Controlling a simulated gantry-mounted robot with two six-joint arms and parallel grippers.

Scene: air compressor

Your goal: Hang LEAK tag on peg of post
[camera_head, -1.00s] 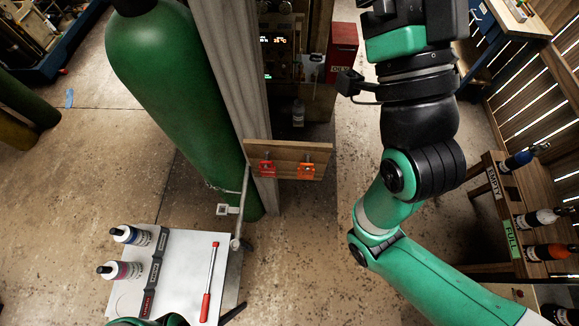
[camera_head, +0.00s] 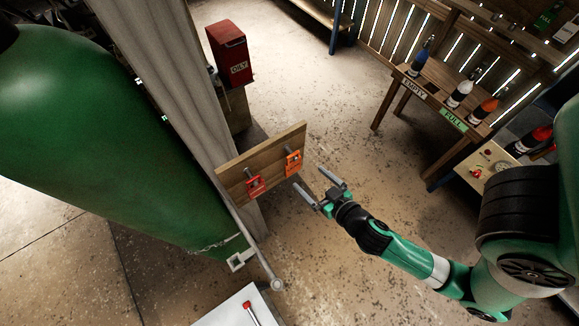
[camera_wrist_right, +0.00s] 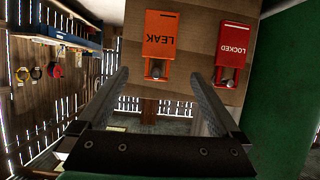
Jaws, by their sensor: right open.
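The orange LEAK tag (camera_head: 294,162) is on the right side of a wooden board (camera_head: 236,170) on the grey post (camera_head: 165,90). It hangs at a metal peg and also shows, upside down, in the right wrist view (camera_wrist_right: 160,36). The red LOCKED tag (camera_head: 254,186) hangs at a second peg to its left, and also shows in the wrist view (camera_wrist_right: 233,42). My right gripper (camera_head: 308,177) is open and empty, just off the board, its fingers toward the LEAK tag and apart from it. My left gripper is out of view.
A large green cylinder (camera_head: 90,120) stands left of the post. A red OILY bin (camera_head: 229,55) is behind it. A wooden rack (camera_head: 425,88) with several bottles is at the right. A pale tabletop (camera_head: 225,310) shows at bottom. Floor right of the board is clear.

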